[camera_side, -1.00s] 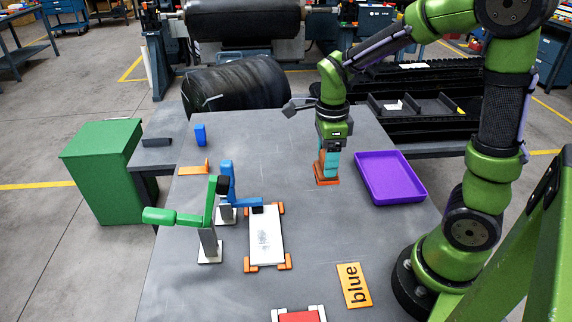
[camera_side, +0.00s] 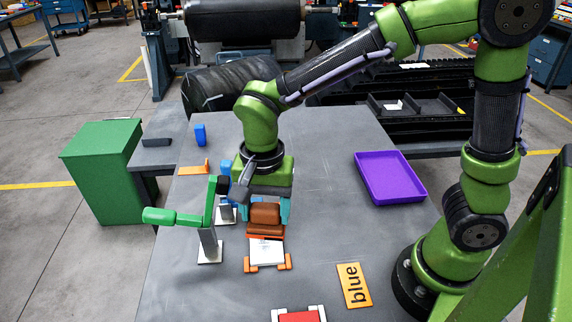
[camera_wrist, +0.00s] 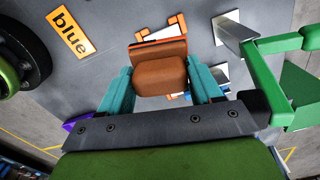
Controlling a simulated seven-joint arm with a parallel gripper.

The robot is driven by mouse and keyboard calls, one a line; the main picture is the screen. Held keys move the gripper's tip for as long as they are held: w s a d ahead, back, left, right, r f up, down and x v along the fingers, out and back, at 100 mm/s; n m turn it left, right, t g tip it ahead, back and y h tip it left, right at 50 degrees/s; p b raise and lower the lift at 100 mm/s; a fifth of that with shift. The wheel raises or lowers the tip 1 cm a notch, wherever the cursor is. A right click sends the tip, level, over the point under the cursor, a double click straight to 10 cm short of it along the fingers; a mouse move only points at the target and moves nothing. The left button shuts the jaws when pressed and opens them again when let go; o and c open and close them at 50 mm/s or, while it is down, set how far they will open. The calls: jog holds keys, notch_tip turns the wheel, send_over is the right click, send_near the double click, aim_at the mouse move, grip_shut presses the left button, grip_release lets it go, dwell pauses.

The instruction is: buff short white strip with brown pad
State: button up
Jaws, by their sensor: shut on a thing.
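My gripper (camera_side: 266,212) has its teal fingers shut on the brown pad (camera_side: 265,214), which has an orange base. The pad also shows between the fingers (camera_wrist: 160,95) in the wrist view. The short white strip (camera_side: 266,255) lies on the table between orange corner pieces (camera_side: 284,264). The pad is over the strip's far part and hides it, with the near end showing. I cannot tell whether the pad touches the strip.
A green clamp (camera_side: 211,215) and a mostly hidden blue clamp (camera_side: 225,190) stand left of the strip. A red piece (camera_side: 299,316) in white holders is at the front. An orange "blue" sign (camera_side: 354,286) and a purple tray (camera_side: 390,178) are to the right.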

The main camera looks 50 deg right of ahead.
aim_at(265, 228)
jog(key=shift+a+r+n, duration=0.15)
jog(key=shift+a+n, duration=0.15)
jog(key=shift+n, duration=0.6)
jog(key=shift+f+n, duration=0.3)
jog(key=shift+f, duration=2.25)
